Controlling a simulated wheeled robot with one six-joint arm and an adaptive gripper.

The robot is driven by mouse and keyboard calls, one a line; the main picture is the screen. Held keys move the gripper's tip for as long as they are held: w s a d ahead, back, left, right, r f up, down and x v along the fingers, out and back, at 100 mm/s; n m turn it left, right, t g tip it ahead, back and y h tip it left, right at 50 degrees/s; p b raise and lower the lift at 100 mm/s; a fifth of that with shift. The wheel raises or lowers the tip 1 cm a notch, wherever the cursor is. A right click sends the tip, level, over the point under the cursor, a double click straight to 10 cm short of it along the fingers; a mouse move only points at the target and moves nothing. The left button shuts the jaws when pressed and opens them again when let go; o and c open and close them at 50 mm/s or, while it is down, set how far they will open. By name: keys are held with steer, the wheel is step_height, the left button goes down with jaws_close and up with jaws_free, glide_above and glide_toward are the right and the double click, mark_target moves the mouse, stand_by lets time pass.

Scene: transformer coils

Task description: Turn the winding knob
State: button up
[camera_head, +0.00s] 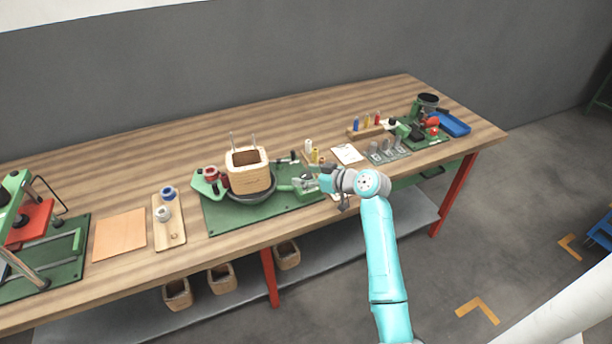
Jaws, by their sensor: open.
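The coil winder sits on a green base plate (222,217) at the middle of the bench. It has a dark round turntable carrying a square wooden coil former (249,179), with a red spool (211,173) on a green bracket at its left. The winding knob is not clearly made out; it may be hidden by my gripper at the winder's right end. My turquoise arm reaches in from the lower right. My gripper (303,184) is open, close beside or over the right end of the green plate. Contact cannot be told.
A wooden tray with spools (181,236), an orange-brown sheet (120,235) and a green press (40,220) stand left. A paper sheet (347,153), small parts, a blue tray (453,124) and a green fixture are right. Wooden formers (222,278) lie on the lower shelf.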

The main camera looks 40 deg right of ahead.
steer(key=shift+w+a+f, duration=0.1)
steer(key=shift+w, duration=0.1)
steer(key=c, duration=1.2)
steer(key=shift+o, duration=0.2)
